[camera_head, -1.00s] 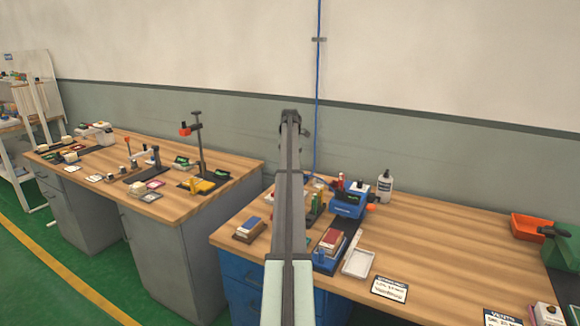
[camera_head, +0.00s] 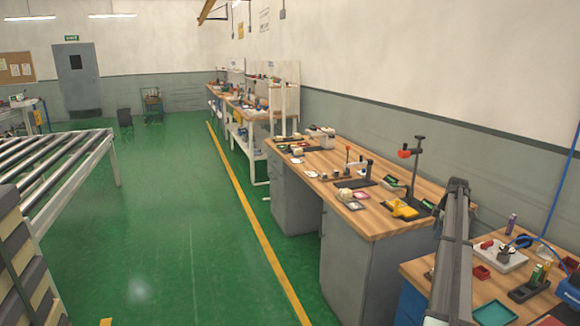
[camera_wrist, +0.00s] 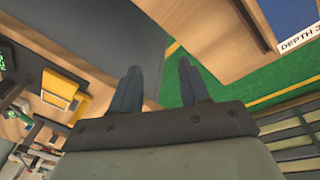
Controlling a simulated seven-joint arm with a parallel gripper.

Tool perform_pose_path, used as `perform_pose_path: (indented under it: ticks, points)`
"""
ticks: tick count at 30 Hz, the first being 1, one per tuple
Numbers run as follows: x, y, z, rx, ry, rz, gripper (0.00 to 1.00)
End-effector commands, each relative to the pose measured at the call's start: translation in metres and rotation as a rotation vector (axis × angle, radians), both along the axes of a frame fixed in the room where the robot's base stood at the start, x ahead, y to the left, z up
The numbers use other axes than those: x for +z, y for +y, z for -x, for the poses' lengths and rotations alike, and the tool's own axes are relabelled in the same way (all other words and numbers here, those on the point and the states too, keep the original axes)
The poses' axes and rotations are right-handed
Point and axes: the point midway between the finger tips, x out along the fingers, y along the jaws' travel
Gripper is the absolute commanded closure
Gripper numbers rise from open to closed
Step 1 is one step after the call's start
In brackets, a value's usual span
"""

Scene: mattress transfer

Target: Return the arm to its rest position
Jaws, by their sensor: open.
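My gripper (camera_wrist: 160,80) shows in the wrist view with its two dark fingers apart and nothing between them. Beyond the fingers are a wooden workbench edge, a dark cabinet side and the green floor. In the head view a dark grey link of my arm (camera_head: 457,235) rises at the lower right, in front of the wooden benches. My gripper cannot be made out in the head view.
A wooden bench (camera_head: 408,225) with small tools stands right of the aisle. A roller conveyor (camera_head: 58,152) and a stack of beige and dark layers (camera_head: 18,250) stand at left. The green floor (camera_head: 165,215) between is clear.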

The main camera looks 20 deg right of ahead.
Motion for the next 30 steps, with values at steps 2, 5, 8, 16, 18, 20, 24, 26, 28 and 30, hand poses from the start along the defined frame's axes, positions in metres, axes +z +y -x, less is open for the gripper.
perform_pose_path:
  ticks: [2,5,8,16,18,20,24,26,28,30]
  points:
    - [-0.027,0.046,-0.018,-0.05,-0.012,-0.027,0.55]
    - [-0.061,0.092,-0.035,-0.117,-0.015,-0.063,0.55]
    - [-0.097,0.136,-0.045,-0.174,0.0,-0.095,0.55]
    - [-0.201,0.255,-0.041,-0.294,0.094,-0.163,0.55]
    - [-0.228,0.287,-0.034,-0.322,0.126,-0.173,0.55]
    - [-0.251,0.313,-0.026,-0.348,0.156,-0.181,0.55]
    - [-0.3,0.375,-0.002,-0.403,0.226,-0.192,0.55]
    - [-0.319,0.4,0.011,-0.428,0.255,-0.193,0.55]
    - [-0.34,0.429,0.027,-0.455,0.291,-0.191,0.55]
    - [-0.36,0.457,0.044,-0.482,0.326,-0.188,0.55]
